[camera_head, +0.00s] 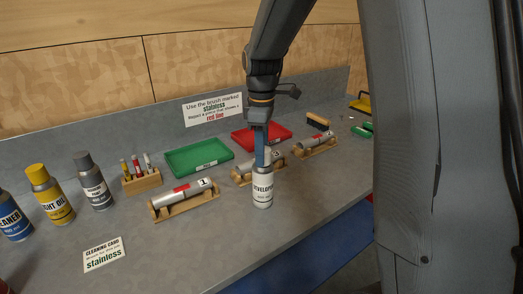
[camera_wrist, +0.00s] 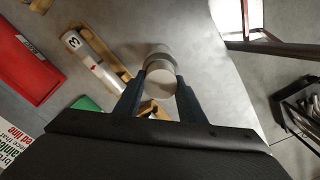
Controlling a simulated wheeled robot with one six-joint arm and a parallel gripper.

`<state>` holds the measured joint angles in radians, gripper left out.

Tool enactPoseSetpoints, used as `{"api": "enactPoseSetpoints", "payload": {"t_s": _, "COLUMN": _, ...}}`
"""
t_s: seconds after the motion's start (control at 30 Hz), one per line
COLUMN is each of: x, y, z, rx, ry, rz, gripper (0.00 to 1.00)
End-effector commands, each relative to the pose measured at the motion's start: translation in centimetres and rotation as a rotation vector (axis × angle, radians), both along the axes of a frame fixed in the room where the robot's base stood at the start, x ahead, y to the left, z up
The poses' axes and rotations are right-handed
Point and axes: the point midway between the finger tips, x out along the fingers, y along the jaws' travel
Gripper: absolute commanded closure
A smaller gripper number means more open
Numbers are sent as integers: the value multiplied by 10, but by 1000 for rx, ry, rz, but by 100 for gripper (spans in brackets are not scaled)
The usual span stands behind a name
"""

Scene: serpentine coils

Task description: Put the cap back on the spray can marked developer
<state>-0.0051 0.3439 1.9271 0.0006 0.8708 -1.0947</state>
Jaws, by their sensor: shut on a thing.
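The spray can marked developer (camera_head: 262,190) is white and stands upright on the grey bench in the head view. My gripper (camera_head: 264,160) points down right over its top. In the wrist view, my gripper (camera_wrist: 160,88) is shut on a pale round cap (camera_wrist: 160,84), with its flat top facing the camera. The can's grey-white body (camera_wrist: 158,58) shows beyond the cap, roughly in line with it. The fingers hide the cap in the head view. I cannot tell whether the cap touches the can or is seated.
Cans of light oil (camera_head: 50,195) and paint (camera_head: 93,182) stand at left, with a cleaner can (camera_head: 12,217). A tube marked 1 (camera_head: 184,194) lies in a wooden cradle left of the developer can. Behind are a green tray (camera_head: 198,157) and a red tray (camera_head: 262,137).

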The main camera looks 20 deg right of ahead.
Motion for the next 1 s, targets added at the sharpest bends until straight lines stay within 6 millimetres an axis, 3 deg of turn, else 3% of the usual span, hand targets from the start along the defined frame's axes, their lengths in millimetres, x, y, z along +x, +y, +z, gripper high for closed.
{"api": "enactPoseSetpoints", "payload": {"t_s": 0.33, "x": 0, "y": 0, "z": 0, "rx": 0, "ry": 0, "rz": 0, "gripper": 85}}
{"api": "enactPoseSetpoints", "payload": {"t_s": 0.37, "x": 0, "y": 0, "z": 0, "rx": 0, "ry": 0, "rz": 0, "gripper": 63}}
{"api": "enactPoseSetpoints", "payload": {"t_s": 0.5, "x": 0, "y": 0, "z": 0, "rx": 0, "ry": 0, "rz": 0, "gripper": 42}}
{"api": "enactPoseSetpoints", "payload": {"t_s": 0.7, "x": 0, "y": 0, "z": 0, "rx": 0, "ry": 0, "rz": 0, "gripper": 41}}
{"api": "enactPoseSetpoints", "payload": {"t_s": 0.8, "x": 0, "y": 0, "z": 0, "rx": 0, "ry": 0, "rz": 0, "gripper": 24}}
{"api": "enactPoseSetpoints", "payload": {"t_s": 1.0, "x": 0, "y": 0, "z": 0, "rx": 0, "ry": 0, "rz": 0, "gripper": 24}}
